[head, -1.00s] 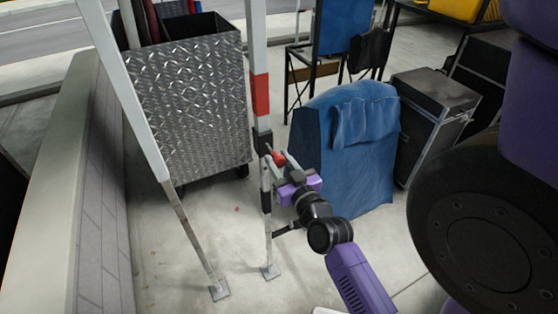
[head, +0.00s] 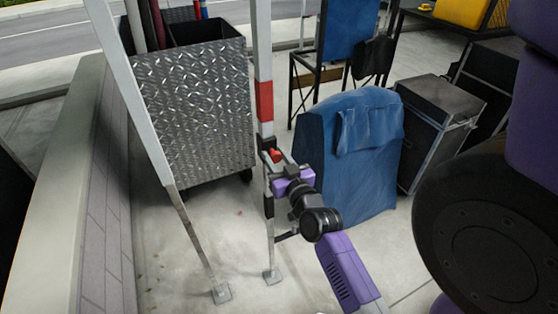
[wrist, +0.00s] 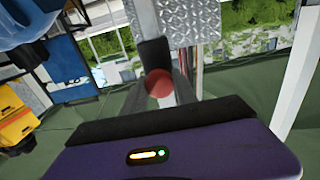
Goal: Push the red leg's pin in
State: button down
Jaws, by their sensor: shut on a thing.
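The leg with a red band (head: 264,100) stands upright in the middle of the head view, its foot plate on the concrete floor. A red pin knob (head: 276,155) shows at the leg's black collar, just below the band. The knob also shows round and red in the wrist view (wrist: 159,84), in front of the pale leg. My gripper (head: 275,158) is at the collar, its fingers shut on the red knob, one on each side. The pin's shaft is hidden behind the knob, so I cannot tell how deep it sits.
A second, slanting leg (head: 150,140) stands to the left, near a low wall (head: 70,180). A diamond-plate cart (head: 195,110) is behind. Floor between the legs is clear.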

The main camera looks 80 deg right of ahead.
jog(key=shift+w+d+r, duration=0.1)
jog(key=shift+w, duration=0.05)
jog(key=c, duration=1)
grip_release()
jog(key=shift+d, duration=0.1)
jog(key=b+v, duration=0.1)
jog(key=v, duration=0.6)
jog(key=shift+b, duration=0.4)
jog(key=shift+s+a, duration=0.3)
